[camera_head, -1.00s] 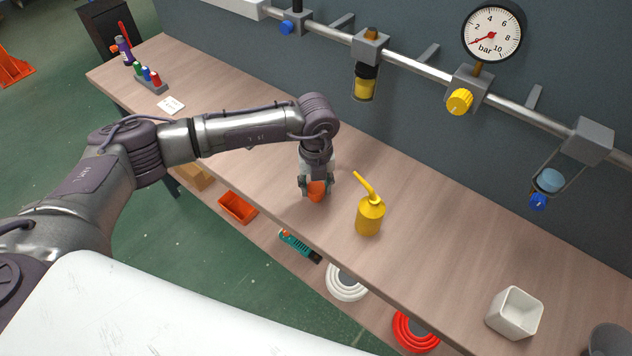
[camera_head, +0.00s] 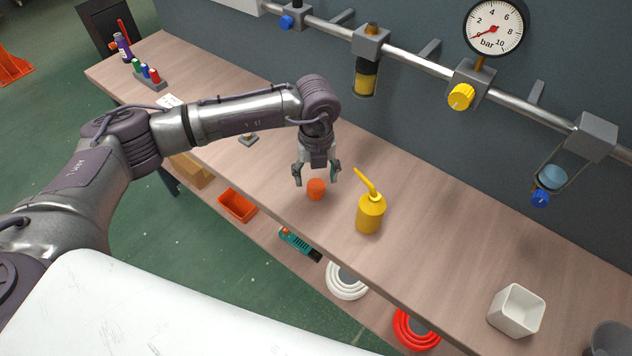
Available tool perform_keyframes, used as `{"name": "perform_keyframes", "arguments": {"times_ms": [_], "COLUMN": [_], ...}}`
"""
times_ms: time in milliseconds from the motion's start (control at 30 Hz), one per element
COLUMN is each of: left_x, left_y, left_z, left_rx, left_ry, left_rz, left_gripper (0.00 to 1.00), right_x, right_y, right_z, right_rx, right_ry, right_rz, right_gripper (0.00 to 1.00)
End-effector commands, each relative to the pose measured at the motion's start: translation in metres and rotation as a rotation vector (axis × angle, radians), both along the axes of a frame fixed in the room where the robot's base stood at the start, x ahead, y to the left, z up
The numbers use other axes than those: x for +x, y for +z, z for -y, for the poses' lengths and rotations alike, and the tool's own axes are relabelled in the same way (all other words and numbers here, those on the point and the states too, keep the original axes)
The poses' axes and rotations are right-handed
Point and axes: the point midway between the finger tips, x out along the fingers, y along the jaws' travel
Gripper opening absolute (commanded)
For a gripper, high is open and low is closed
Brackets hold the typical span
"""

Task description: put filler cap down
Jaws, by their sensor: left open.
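The orange filler cap (camera_head: 316,189) stands on the wooden bench near its front edge. My left gripper (camera_head: 317,183) is open just above it, with one finger on either side and a gap showing between fingers and cap. The gripper points down and holds nothing. My right gripper is not in view.
A yellow oil can (camera_head: 369,214) with a raised spout stands right of the cap. A white square cup (camera_head: 516,310) stands farther right on the bench (camera_head: 450,240). The pipe (camera_head: 420,61) with a gauge (camera_head: 494,27) runs along the wall behind.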

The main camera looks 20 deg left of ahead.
Motion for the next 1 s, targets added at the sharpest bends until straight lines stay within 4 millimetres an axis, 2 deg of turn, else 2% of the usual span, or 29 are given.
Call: {"name": "perform_keyframes", "arguments": {"times_ms": [33,200,433,600,1000], "left_x": [0.002,0.001,0.001,0.000,0.000], "left_y": [0.009,0.047,0.082,0.091,0.092], "left_z": [0.000,0.000,0.000,0.000,0.000], "left_rx": [-0.003,-0.002,-0.001,0.000,0.000], "left_ry": [-0.001,-0.001,-0.001,-0.001,-0.001], "left_rz": [0.006,0.006,0.003,0.001,0.000], "left_gripper": [0.69,0.69,0.69,0.69,0.69], "right_x": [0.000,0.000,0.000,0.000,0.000], "right_y": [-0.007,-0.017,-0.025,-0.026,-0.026], "right_z": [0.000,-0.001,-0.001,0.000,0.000], "right_rx": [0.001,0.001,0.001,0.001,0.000], "right_ry": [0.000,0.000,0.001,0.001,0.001], "right_rz": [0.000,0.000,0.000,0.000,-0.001], "right_gripper": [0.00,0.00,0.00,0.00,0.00]}}
